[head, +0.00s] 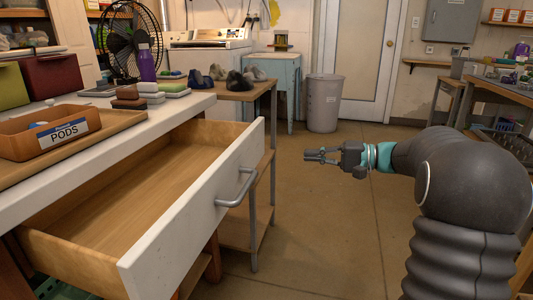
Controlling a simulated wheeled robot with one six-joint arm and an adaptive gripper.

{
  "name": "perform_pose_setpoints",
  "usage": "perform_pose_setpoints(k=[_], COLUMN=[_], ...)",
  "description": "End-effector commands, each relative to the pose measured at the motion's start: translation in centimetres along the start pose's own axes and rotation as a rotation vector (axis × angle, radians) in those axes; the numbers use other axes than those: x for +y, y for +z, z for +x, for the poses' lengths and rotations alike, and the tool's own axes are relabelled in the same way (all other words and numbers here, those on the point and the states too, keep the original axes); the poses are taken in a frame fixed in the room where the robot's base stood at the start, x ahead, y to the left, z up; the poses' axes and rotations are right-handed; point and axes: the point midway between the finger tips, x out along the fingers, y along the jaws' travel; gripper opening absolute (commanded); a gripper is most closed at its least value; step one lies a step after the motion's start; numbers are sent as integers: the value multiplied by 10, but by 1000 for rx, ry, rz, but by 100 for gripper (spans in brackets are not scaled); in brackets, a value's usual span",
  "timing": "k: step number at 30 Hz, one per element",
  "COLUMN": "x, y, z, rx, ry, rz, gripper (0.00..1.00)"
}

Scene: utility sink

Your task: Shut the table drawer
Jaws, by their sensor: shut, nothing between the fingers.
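The table drawer (200,215) is pulled well out from under the white table top (120,135) on the left. Its front is white with a grey bar handle (237,190), and its wooden inside looks empty. My gripper (308,155) is in the air to the right of the drawer front, pointing left toward it. Its fingers are shut and hold nothing. A clear gap shows between the fingertips and the drawer front in the picture.
A PODS box (62,139) stands on a tray on the table top. A fan (128,40) and purple bottle (146,62) stand behind. A narrow shelf stand (250,90) holds shoes beyond the drawer. A grey bin (324,103) stands farther back. Open floor (315,220) lies right of the drawer.

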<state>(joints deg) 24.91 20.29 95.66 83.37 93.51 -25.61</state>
Motion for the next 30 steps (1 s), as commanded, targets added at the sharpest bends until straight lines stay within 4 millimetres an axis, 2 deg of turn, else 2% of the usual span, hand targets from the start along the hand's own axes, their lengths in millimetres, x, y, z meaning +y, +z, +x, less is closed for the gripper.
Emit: perform_pose_setpoints(k=[3,8,11,24,30], x=[2,0,-1,-7,-9], y=[-16,-21,-20,-21,-22], z=[-10,-4,9,89,116], rx=[15,18,15,15,17], ry=[-59,-80,-79,-77,-77], rz=[-9,-14,-14,-13,-12], gripper=[0,0,0,0,0])
